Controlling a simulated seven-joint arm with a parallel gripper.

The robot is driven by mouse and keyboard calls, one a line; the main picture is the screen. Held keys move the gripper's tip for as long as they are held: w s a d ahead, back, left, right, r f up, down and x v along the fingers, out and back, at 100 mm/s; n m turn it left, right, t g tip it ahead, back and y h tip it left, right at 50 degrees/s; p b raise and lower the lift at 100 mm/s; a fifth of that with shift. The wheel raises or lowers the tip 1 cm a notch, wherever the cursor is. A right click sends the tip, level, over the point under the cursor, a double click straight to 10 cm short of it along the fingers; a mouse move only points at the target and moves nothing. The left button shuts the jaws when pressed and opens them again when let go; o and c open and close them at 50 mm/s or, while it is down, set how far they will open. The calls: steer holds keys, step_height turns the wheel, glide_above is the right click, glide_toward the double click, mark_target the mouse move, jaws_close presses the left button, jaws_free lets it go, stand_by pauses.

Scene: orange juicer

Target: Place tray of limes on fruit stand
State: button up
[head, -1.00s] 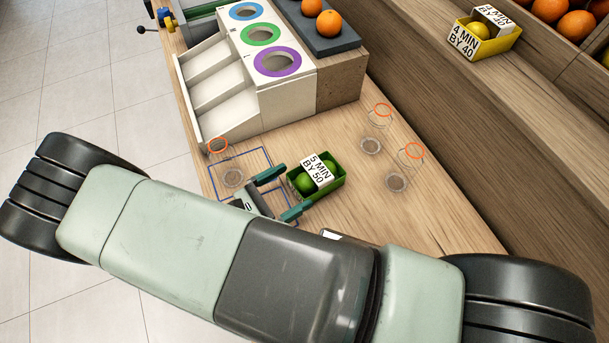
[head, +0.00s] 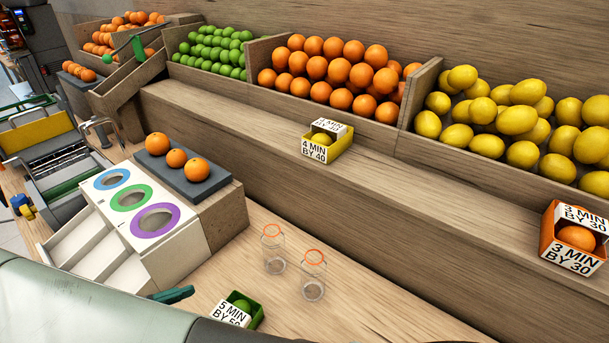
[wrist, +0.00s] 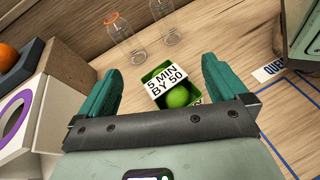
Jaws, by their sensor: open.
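The tray of limes is a small green box with a white "5 MIN BY 50" label (head: 240,308). It stands on the wooden counter at the bottom of the head view, partly cut off by my arm. In the wrist view the tray (wrist: 152,79) shows green limes and lies between the lines of my fingers, with gaps on both sides. My gripper (wrist: 162,68) is open and empty, its teal fingers spread. In the head view only one fingertip shows, left of the tray. The fruit stand ledge (head: 240,130) runs behind, below bins of limes, oranges and lemons.
Two clear glasses with orange rims (head: 312,278) stand behind the tray. A yellow tray (head: 328,144) and an orange tray (head: 575,240) sit on the ledge, with bare ledge between them. A white juicer unit (head: 125,225) stands to the left.

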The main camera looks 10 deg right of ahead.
steer(key=w+d+r+m+g+y, duration=0.35)
steer(key=d+r+m, duration=0.3)
steer(key=r, duration=0.35)
steer(key=w+d+r+m+g+y, duration=0.25)
steer(key=d+r+m+g, duration=0.2)
steer(key=d+r, duration=0.35)
steer(key=s+d+r+m+t+y, duration=0.6)
steer(key=s+d+r+m, duration=0.2)
steer(key=d+r+m, duration=0.2)
step_height(320, 180, up, 4)
steer(key=shift+s+d+f+m, duration=0.25)
steer(key=shift+s+d+m, duration=0.1)
steer(key=shift+d, duration=0.85)
steer(key=shift+w, duration=0.1)
